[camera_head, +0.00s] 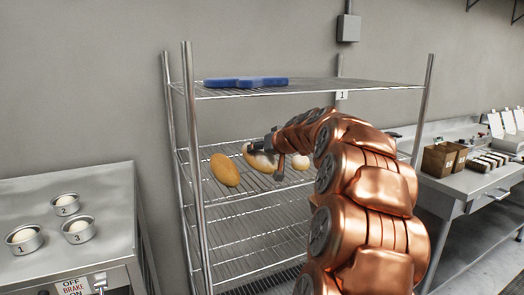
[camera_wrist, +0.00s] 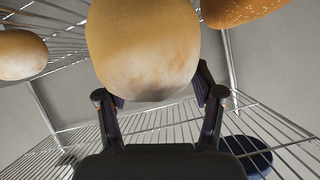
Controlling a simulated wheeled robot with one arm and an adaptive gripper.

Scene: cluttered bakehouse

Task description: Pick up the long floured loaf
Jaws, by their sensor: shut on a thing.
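The long floured loaf (camera_head: 254,157) is tan with a pale, floury end and lies at the upper-middle shelf of the wire rack, partly hidden by my gripper. In the wrist view the loaf (camera_wrist: 145,45) fills the top middle, between the two fingers. My gripper (camera_head: 273,158) is shut on its near end; it also shows in the wrist view (camera_wrist: 160,95). I cannot tell whether the loaf is clear of the wires.
A golden loaf (camera_head: 225,170) lies just left; a seeded loaf (camera_wrist: 232,10) shows at the wrist view's top right. A pale round loaf (camera_head: 300,162) sits right. Blue items (camera_head: 245,83) lie on the top shelf (camera_head: 340,87). Rack posts (camera_head: 195,170) stand close by.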

